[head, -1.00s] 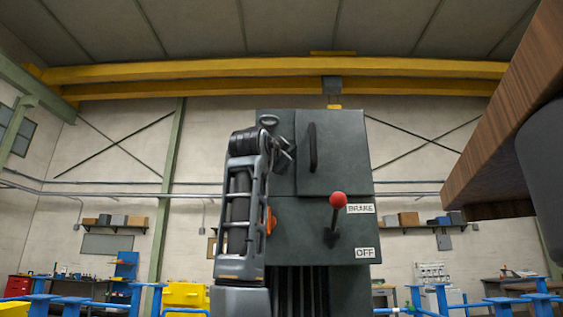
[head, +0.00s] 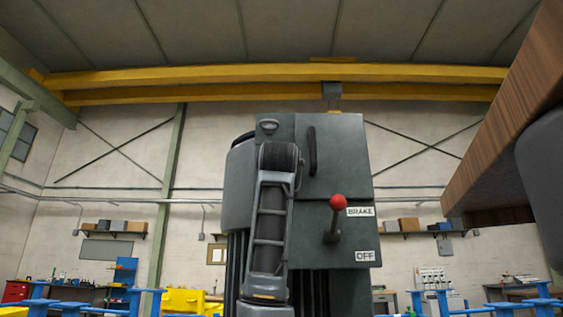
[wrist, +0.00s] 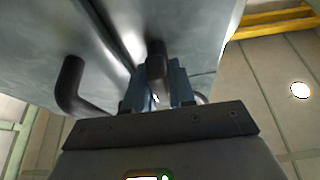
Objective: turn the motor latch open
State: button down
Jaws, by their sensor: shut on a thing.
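A dark rounded stub (wrist: 156,62), which looks like the motor latch, stands on the grey metal face in the wrist view. My gripper (wrist: 157,92) is shut on it, one finger on each side. Its base is partly hidden by the fingers. In the head view the gripper and this stub are hidden behind my own arm, which rises in front of the dark green cabinet (head: 345,150). A long black bar handle (head: 312,150) is on the cabinet's upper panel. A similar dark handle (wrist: 70,85) stands left of my fingers in the wrist view.
A red-knobbed lever (head: 337,203) stands on the lower panel beside the BRAKE (head: 360,211) and OFF (head: 365,255) labels. A wooden slab (head: 490,150) overhangs at right. A yellow beam (head: 200,75) runs overhead.

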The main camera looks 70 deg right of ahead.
jog(key=shift+f+n, duration=0.15)
jog(key=shift+n, duration=0.25)
jog(key=c, duration=1)
grip_release()
jog(key=shift+c, duration=0.2)
jog(key=b+v, duration=0.2)
jog(key=v, duration=0.5)
jog(key=shift+s+a+b, duration=0.2)
jog(key=shift+a+b, duration=0.1)
